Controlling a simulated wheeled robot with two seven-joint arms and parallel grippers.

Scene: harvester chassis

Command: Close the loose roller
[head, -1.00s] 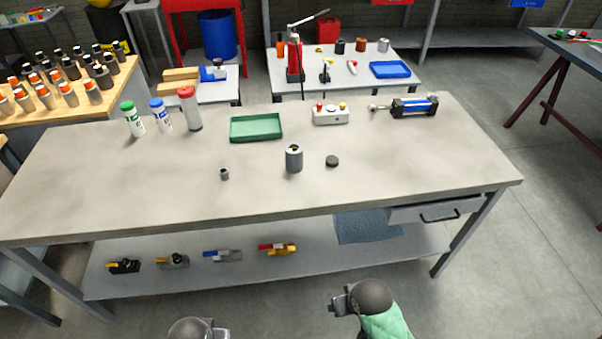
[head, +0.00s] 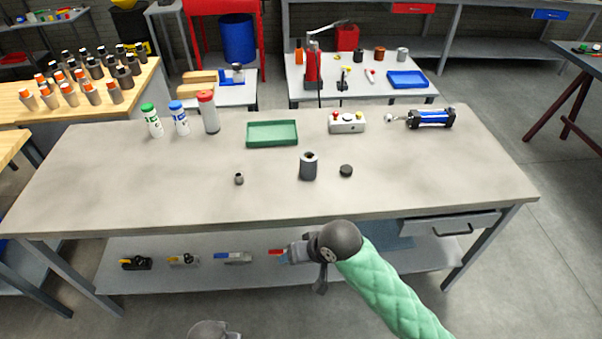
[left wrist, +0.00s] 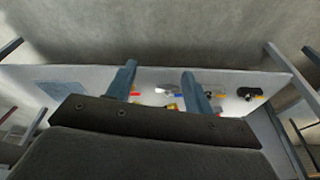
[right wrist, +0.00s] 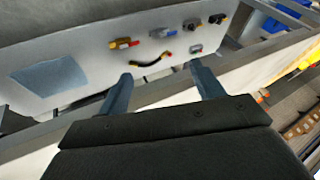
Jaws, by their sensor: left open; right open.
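The loose roller appears to be the grey cylinder (head: 308,167) standing upright on the bench, with a dark opening in its top. A flat dark round cap (head: 346,170) lies just right of it, apart from it. A small grey-brown ring or bushing (head: 239,178) stands to its left. My right gripper (head: 303,256) is over the bench's front side, nearer me and below the roller in the picture. It is open and empty in the right wrist view (right wrist: 160,72). My left gripper shows open and empty in the left wrist view (left wrist: 157,84); only part of the left arm shows in the head view.
The bench top (head: 130,190) is clear around these parts. Behind them are a green tray (head: 272,134), several bottles (head: 209,112), a button box (head: 347,122) and a blue cylinder (head: 430,118). The lower shelf (head: 210,278) holds several valves. A drawer (head: 450,224) hangs at right.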

